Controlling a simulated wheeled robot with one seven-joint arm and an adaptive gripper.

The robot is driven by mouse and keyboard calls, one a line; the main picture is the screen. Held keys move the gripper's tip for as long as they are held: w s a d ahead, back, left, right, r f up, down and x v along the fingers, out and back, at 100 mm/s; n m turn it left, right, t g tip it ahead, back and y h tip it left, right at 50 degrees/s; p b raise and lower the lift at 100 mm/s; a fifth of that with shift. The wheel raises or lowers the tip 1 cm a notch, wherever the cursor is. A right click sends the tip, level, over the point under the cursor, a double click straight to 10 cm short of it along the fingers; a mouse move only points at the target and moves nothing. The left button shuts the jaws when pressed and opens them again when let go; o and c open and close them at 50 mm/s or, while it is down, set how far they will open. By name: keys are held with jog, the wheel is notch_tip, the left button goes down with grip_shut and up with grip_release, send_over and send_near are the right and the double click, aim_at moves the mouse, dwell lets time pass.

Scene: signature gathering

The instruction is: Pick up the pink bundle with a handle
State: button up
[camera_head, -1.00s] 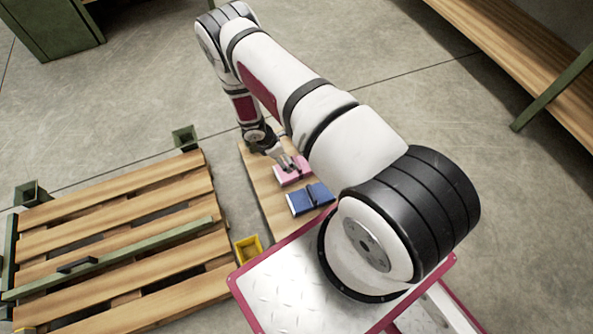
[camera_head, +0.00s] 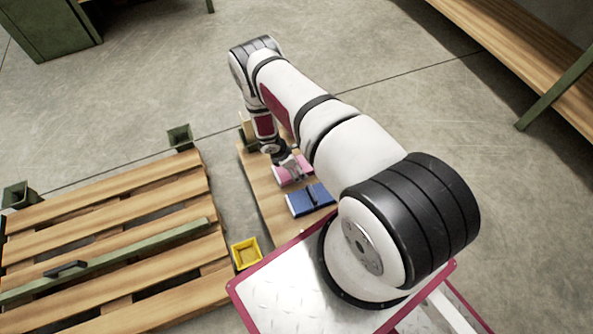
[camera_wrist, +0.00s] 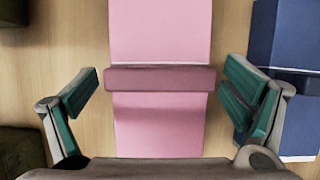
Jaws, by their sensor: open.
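The pink bundle (camera_head: 293,173) lies flat on the wooden board, with a dark handle strip across its top. In the wrist view the pink bundle (camera_wrist: 158,130) is centred, and its mauve handle (camera_wrist: 160,78) runs crosswise between my fingers. My gripper (camera_wrist: 160,95) is open, with one teal-padded finger on each side of the handle and gaps at both ends. In the head view my gripper (camera_head: 288,164) is over the bundle and partly covers it. Its exact height above the board cannot be told.
A blue bundle (camera_head: 310,200) lies beside the pink one; in the wrist view it (camera_wrist: 290,40) is close to the right finger. The wooden board (camera_head: 262,195) carries both. A yellow bin (camera_head: 246,254) and a slatted pallet (camera_head: 120,228) stand to the left.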

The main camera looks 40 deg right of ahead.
jog(key=shift+x, duration=0.8)
jog(key=shift+r, duration=0.1)
jog(key=c, duration=1.5)
